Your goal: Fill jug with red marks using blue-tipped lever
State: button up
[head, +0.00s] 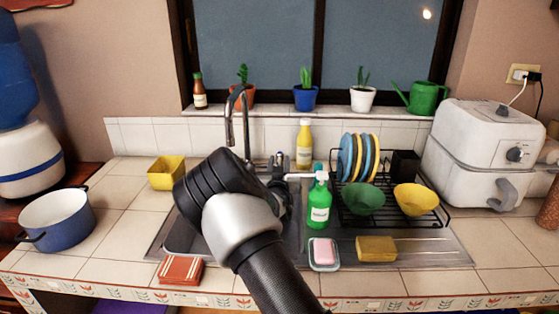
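My arm reaches over the sink (180,236) from the front and hides much of its basin. My gripper (279,163) is small and dark, partly behind my wrist, near the back of the sink to the right of the tap. I cannot tell whether its fingers are open or shut, or whether they touch anything. The metal tap (231,122) has a tall curved spout, and its base is hidden by my arm. I cannot make out a blue-tipped lever. I see no jug with red marks; the inside of the sink is mostly hidden.
A dish rack (430,222) and white fryer (482,155) are right. A blue pot (58,220) and blue-white dispenser (27,158) are left.

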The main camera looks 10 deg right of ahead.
jog(key=shift+w+d, duration=0.25)
jog(key=shift+w, duration=1.05)
grip_shut()
jog(key=shift+d, duration=0.2)
jog(key=shift+d+n+y+b, duration=0.1)
jog(key=shift+n+y+b, duration=0.5)
jog(key=shift+y, duration=0.5)
grip_release()
jog(key=shift+s, duration=0.1)
jog(key=shift+a+h+p, duration=0.25)
jog(key=shift+h+p, duration=0.15)
jog(key=shift+h, duration=0.1)
